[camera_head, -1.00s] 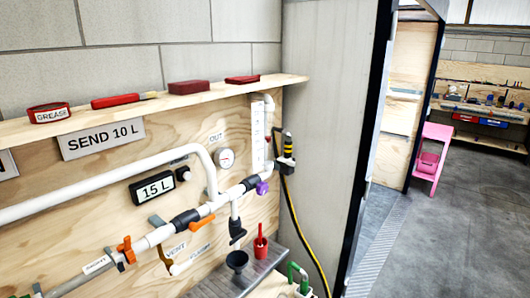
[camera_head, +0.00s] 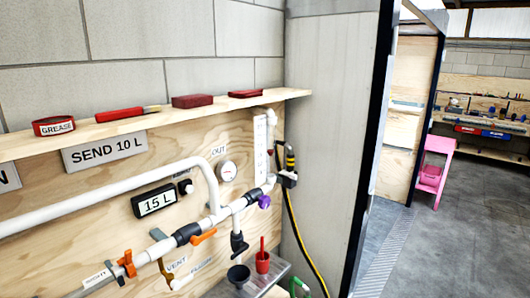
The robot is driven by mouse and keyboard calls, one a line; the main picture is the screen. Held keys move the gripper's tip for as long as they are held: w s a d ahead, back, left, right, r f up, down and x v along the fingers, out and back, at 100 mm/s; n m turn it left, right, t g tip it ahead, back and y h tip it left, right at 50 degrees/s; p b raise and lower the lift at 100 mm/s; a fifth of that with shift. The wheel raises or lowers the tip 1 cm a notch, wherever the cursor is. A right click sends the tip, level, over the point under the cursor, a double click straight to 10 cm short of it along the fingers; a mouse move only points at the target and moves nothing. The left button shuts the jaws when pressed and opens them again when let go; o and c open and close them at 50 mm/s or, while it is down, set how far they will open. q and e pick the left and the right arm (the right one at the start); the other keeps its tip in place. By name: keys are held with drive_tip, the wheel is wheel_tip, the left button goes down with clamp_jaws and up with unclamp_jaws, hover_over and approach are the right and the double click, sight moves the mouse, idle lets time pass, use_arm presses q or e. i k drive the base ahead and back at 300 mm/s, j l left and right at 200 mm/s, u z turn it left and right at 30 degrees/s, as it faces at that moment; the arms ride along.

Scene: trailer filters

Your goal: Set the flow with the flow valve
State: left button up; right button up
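A purple knob (camera_head: 264,202) sits on the white pipe at the foot of a clear upright flow tube (camera_head: 260,148) on the plywood panel. An orange lever (camera_head: 203,237) and an orange valve handle (camera_head: 126,264) sit further left along the same pipe. No label I can read says which is the flow valve. A black display (camera_head: 155,201) reads 15 L. A small black knob (camera_head: 185,187) is beside it. A round gauge (camera_head: 227,171) is under the OUT label. Neither of my grippers is in view.
A shelf (camera_head: 75,143) above holds a grease tin (camera_head: 53,126) and red items. A SEND 10 L sign (camera_head: 105,151) hangs below it. A black funnel (camera_head: 238,274) and red cup (camera_head: 262,262) are below the pipe. A grey side wall (camera_head: 330,120) closes the right; open floor (camera_head: 450,240) lies beyond.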

sight(264, 202)
drive_tip(key=i+l+u, duration=0.15)
drive_tip(key=u, duration=0.25)
drive_tip(key=l+u, duration=0.35)
drive_tip(key=i+l+u, duration=0.1)
drive_tip(key=l, duration=0.4)
drive_tip(key=i+l+u, duration=0.15)
drive_tip(key=l, duration=0.4)
drive_tip(key=i+l+u, duration=0.1)
drive_tip(key=l, duration=0.4)
drive_tip(key=i+l+u, duration=0.1)
drive_tip(key=l, duration=0.45)
